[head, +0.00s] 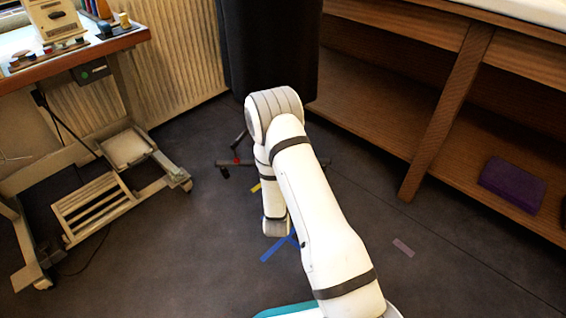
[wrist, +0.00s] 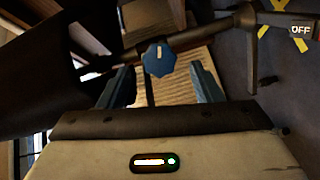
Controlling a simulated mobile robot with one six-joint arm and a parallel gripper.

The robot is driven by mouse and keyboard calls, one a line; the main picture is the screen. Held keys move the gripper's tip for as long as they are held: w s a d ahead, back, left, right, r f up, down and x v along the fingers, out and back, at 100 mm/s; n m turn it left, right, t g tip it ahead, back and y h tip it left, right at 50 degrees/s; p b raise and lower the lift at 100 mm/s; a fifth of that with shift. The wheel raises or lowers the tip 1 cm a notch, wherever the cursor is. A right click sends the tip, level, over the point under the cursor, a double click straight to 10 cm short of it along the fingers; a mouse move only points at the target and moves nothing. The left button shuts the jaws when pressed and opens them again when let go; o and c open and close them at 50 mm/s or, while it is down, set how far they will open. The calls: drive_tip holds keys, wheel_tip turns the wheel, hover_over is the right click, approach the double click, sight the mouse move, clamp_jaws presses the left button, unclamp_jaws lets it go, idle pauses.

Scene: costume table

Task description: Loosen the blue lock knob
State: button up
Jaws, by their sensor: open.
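The blue lock knob (wrist: 159,60) shows in the wrist view, a lobed knob with a pale mark on its face. It sits on a dark metal pole (wrist: 195,39) that crosses the view. My gripper (wrist: 162,82) is open, with one blue-grey finger on each side below the knob. The knob appears centred between the fingers and beyond their tips, and I see no contact. In the head view I cannot make out the knob, and my arm hides part of the floor and stand.
A black hanging form or cloth (head: 270,45) stands behind my arm, with a wheeled stand foot (head: 237,161) below. A table (head: 75,52) is at left, and wooden shelving (head: 440,120) with a purple block (head: 511,185) at right.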

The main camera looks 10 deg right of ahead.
drive_tip(key=shift+s+a, duration=0.1)
drive_tip(key=shift+s, duration=0.3)
drive_tip(key=w+y+b, duration=0.1)
drive_tip(key=w, duration=0.1)
drive_tip(key=w+d+n+y, duration=0.1)
drive_tip(key=w, duration=0.1)
drive_tip(key=w+t+y+b, duration=0.1)
drive_tip(key=w+y, duration=0.1)
drive_tip(key=shift+w+d+f+n+b, duration=0.2)
drive_tip(key=shift+w+d+n+b, duration=0.05)
drive_tip(key=shift+n+b, duration=0.1)
drive_tip(key=shift+w+r, duration=0.1)
drive_tip(key=shift+w, duration=0.5)
